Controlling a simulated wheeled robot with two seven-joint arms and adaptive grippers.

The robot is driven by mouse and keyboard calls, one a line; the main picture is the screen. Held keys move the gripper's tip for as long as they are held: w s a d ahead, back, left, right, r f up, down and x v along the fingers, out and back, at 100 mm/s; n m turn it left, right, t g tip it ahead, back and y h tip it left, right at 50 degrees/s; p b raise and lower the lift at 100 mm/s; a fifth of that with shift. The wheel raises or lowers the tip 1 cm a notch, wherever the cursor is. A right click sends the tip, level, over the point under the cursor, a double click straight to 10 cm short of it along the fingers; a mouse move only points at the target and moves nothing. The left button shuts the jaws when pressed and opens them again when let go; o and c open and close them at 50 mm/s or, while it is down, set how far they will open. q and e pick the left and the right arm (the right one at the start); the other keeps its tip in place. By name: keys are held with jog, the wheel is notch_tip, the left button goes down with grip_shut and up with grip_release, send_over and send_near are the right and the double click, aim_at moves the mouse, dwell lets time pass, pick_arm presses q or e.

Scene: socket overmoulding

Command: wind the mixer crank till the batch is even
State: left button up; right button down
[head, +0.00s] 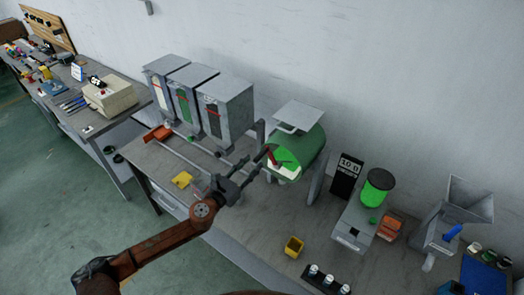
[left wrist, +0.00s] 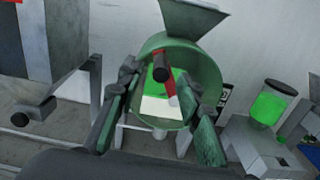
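The mixer is a green drum (head: 308,147) on a stand, with a grey hopper on top; it also shows in the left wrist view (left wrist: 200,58). Its front window has a green patch (left wrist: 158,92) above a whitish patch (left wrist: 160,108), with a sharp line between them. A red crank arm (left wrist: 172,92) with a dark handle (left wrist: 161,74) crosses the front; the crank (head: 272,155) also shows in the head view. My left gripper (head: 253,167) is open in front of the drum. In the left wrist view its fingers stand apart on either side of the crank. My right gripper is out of view.
Three grey dispensers (head: 226,100) stand left of the mixer. Right of it are a scale display (head: 346,175), a machine with a green jar (head: 377,190) and a grey hopper machine (head: 462,212). A yellow cup (head: 294,247) stands near the front edge, and a yellow piece (head: 182,179) lies left.

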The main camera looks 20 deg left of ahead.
aim_at(267, 149)
pick_arm(q)
jog(key=x, duration=0.6)
jog(key=shift+w+d+p, duration=0.15)
jog(key=shift+w+p, duration=0.05)
jog(key=shift+p, duration=0.2)
jog(key=shift+w, duration=0.35)
jog(key=shift+s, duration=0.1)
jog(key=shift+c, duration=0.5)
grip_shut()
